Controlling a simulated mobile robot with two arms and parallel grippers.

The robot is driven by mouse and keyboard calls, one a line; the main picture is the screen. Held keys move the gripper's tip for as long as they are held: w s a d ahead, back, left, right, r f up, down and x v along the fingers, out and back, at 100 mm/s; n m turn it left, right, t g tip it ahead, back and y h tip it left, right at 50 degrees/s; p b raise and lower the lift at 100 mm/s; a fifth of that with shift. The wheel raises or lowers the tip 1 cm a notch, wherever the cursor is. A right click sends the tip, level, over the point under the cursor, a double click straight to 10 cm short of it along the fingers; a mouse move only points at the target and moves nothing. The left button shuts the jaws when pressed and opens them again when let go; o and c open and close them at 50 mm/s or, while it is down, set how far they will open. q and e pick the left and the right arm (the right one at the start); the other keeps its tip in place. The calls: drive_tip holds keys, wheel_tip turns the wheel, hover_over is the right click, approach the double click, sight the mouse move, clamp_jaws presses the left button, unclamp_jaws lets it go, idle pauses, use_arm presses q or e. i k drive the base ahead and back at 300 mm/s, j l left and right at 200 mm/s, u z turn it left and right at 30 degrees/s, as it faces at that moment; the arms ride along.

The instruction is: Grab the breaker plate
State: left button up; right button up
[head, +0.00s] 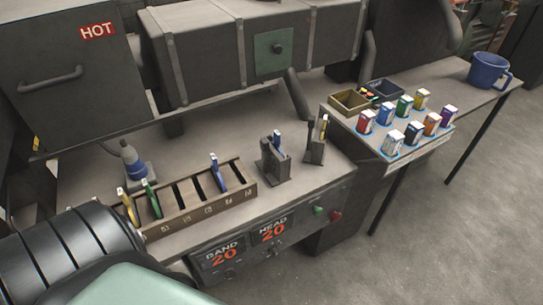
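I cannot make out which thing is the breaker plate. A slotted wooden rack (186,222) stands on the bench at the lower left. It holds several thin upright pieces, including a yellow one (129,207), a green one (152,199) and a blue one (218,173); its middle slots look empty. Two dark holders stand to its right: one (275,160) with dark upright pieces, and one (315,152) with a yellow-edged piece. Neither of my gripper's fingertips shows. Part of my own body, dark and pale green, covers the lower left corner.
A dark machine with a HOT door (75,75) and a long barrel (200,55) runs behind the bench. At right are several coloured containers (403,106), open boxes (350,101) and a blue mug (488,71). Floor at lower right is clear.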

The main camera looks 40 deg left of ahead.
sight(276, 170)
drive_tip(key=i+l+u, duration=0.1)
drive_tip(key=u, duration=0.35)
drive_tip(key=i+l+u, duration=0.1)
drive_tip(key=u, duration=0.4)
drive_tip(key=l+u, duration=0.45)
drive_tip(key=i+j, duration=0.05)
drive_tip(key=j, duration=0.05)
